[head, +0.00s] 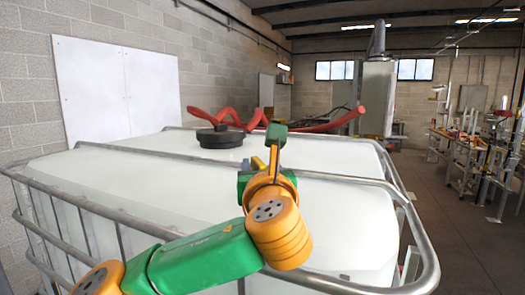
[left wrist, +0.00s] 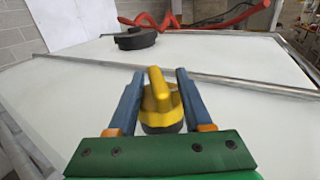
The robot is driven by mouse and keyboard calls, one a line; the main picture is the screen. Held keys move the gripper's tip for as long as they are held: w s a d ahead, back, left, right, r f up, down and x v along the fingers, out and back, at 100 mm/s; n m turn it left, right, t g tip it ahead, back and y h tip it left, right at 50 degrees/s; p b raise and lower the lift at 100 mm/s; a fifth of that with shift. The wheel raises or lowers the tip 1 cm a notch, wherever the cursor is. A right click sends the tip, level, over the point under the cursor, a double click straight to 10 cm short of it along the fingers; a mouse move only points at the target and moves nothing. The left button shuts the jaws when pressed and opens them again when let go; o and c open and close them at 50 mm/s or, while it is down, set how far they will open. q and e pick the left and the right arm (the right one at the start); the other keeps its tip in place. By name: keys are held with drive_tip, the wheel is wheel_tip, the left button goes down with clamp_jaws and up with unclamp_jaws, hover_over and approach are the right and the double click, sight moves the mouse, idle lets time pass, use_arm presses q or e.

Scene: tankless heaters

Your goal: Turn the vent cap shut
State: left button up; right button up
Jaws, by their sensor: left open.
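The yellow vent cap (left wrist: 158,103), with a raised ridge-like handle on a round base, sits on top of the white tank (head: 340,215). In the left wrist view it stands between the two blue fingers of my left gripper (left wrist: 160,75), with a visible gap on either side. The fingers are open and do not appear to touch it. In the head view only a small yellow part of the cap (head: 257,163) shows, and my left gripper (head: 262,158) hides most of it. My right gripper is not in view.
A round black lid (head: 220,138) sits on the tank farther back. Metal frame bars (head: 190,157) cross and edge the tank top. A twisted red hose (head: 240,117) lies behind. Workbenches (head: 460,150) stand far right, with open floor before them.

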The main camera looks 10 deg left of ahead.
sight(257, 161)
use_arm(q)
drive_tip(key=shift+w+a+r+p, duration=0.1)
drive_tip(key=shift+w+a+p, duration=0.25)
drive_tip(key=shift+w, duration=0.3)
drive_tip(key=shift+w+a+r+p, duration=0.1)
drive_tip(key=shift+w+a+p, duration=0.15)
drive_tip(key=shift+w+a, duration=0.3)
drive_tip(key=shift+w+f, duration=0.15)
drive_tip(key=shift+w, duration=0.2)
drive_tip(key=shift+d+f, duration=0.1)
drive_tip(key=shift+d, duration=0.3)
drive_tip(key=shift+c, duration=1.3)
clamp_jaws()
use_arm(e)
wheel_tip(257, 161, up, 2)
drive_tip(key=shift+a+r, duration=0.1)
